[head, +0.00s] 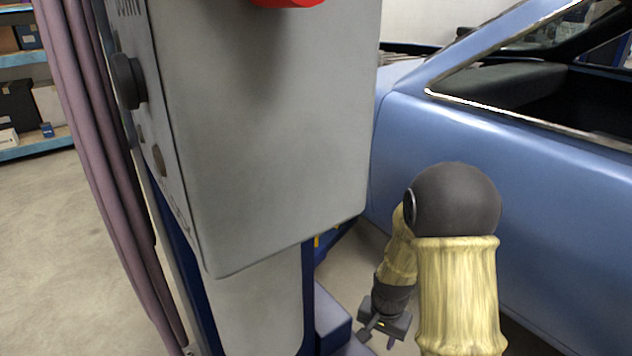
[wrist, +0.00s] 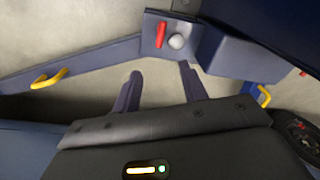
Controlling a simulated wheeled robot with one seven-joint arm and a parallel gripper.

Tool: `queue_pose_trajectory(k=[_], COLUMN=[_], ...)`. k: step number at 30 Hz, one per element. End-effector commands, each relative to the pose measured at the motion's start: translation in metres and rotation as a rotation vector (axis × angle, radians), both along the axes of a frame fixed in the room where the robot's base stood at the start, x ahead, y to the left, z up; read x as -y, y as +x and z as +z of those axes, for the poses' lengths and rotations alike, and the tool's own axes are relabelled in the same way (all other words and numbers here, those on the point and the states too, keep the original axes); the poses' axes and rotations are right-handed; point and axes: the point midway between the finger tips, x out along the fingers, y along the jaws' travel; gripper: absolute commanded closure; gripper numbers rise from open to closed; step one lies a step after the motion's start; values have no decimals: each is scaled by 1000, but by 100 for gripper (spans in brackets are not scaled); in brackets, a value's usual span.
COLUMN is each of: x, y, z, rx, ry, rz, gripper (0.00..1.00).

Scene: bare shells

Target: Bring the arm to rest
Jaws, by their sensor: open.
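My arm comes in from the bottom right of the head view, bent at a dark round joint, and reaches down beside a grey control box (head: 280,130). My gripper (head: 377,338) hangs low near the floor at the bottom of the head view. In the wrist view, my gripper (wrist: 158,80) shows two dark fingers spread apart with nothing between them. Beyond the fingers lie grey floor and a dark blue metal base.
The grey box has a red part (head: 288,2) on top and a dark knob (head: 127,80) on its side. Purple hoses (head: 95,170) hang at left. A blue car (head: 540,190) stands close at right. A yellow handle (wrist: 48,79) sits on the blue base. Floor at far left is clear.

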Motion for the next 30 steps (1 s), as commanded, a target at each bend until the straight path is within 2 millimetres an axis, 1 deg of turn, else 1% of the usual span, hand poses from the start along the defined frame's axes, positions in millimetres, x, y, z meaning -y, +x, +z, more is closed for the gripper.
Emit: queue_pose_trajectory(k=[1, 6, 9, 12, 15, 23, 24, 30], x=[0, 0, 0, 0, 0, 1, 1, 1], y=[-7, -36, -55, -71, -85, -117, -116, -115], z=[25, 79, 106, 127, 142, 172, 180, 208], rx=[19, 66, 91, 113, 129, 164, 161, 160], ry=[-2, -17, -30, -44, -57, -89, -89, -88], rz=[41, 185, 267, 338, 394, 517, 518, 514], gripper=[57, 57, 57, 57, 57, 57, 57, 57])
